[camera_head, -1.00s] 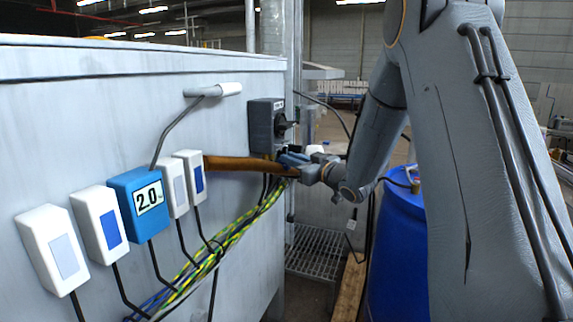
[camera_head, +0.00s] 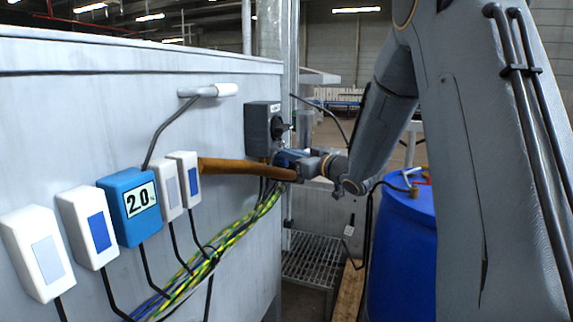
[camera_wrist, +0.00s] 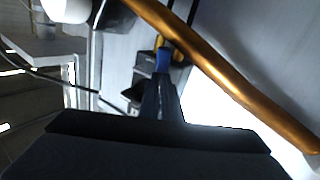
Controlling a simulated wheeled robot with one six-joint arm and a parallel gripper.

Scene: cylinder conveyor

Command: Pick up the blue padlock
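In the wrist view a small blue thing (camera_wrist: 163,60), which looks like the blue padlock, sits just past the tips of my gripper (camera_wrist: 161,78), with yellow parts beside it. My dark fingers look close together and point at it. I cannot tell whether they touch or hold it. In the head view my gripper (camera_head: 303,163) is by the grey switch box (camera_head: 257,130) on the cabinet's far end, behind the brown pipe. A blue patch there is partly hidden, and I cannot tell whether it is padlock or gripper.
The brown pipe (camera_head: 235,168) runs along the cabinet close to my gripper and crosses the wrist view (camera_wrist: 225,75). Several cables (camera_head: 235,232) hang below it. White boxes and a blue display box (camera_head: 130,228) line the cabinet. A blue barrel (camera_head: 402,250) stands below my arm.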

